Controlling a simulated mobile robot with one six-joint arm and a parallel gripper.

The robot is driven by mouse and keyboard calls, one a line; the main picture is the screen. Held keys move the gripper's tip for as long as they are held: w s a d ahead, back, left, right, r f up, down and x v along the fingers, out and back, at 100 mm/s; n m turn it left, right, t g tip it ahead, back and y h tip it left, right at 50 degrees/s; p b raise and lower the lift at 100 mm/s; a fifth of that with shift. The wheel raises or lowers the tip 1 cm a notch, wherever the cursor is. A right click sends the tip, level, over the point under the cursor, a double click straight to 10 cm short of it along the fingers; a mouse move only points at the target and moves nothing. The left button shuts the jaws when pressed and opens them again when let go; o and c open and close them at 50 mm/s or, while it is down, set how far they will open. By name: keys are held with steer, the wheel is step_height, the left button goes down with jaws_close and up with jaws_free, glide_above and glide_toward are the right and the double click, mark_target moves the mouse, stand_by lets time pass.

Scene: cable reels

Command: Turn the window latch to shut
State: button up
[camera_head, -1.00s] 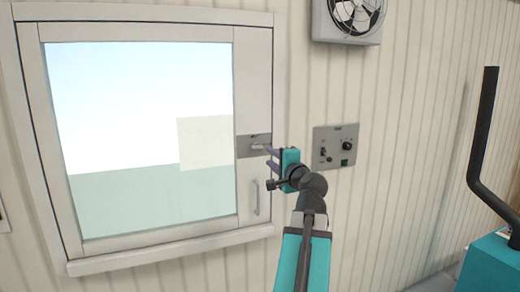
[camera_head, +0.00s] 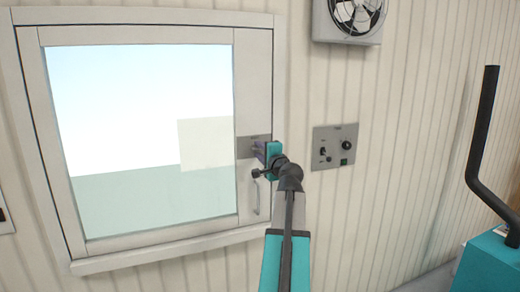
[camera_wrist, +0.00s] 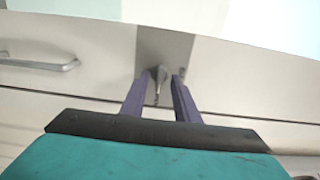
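The window (camera_head: 253,85) is on the wall at left, its sash flush in the frame as far as I can see. The latch plate (camera_head: 245,147) is a grey plate on the right stile of the sash. In the wrist view the latch lever (camera_wrist: 158,80) stands out from the plate, near and between the tips of my gripper's purple fingers. My gripper (camera_wrist: 160,82) is open, with a gap between the fingers; contact with the lever cannot be told. In the head view my gripper (camera_head: 257,151) covers part of the plate and hides the lever.
A pull handle (camera_head: 256,196) is below the latch and also shows in the wrist view (camera_wrist: 45,64). A switch panel (camera_head: 335,147) is on the wall to the right, with a fan (camera_head: 354,18) above it. The wall between is bare.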

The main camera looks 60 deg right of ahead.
steer(key=shift+w+d, duration=0.25)
steer(key=shift+w, duration=0.05)
steer(key=c, duration=0.6)
steer(key=shift+d, duration=0.25)
jaws_close()
steer(key=shift+a, duration=0.25)
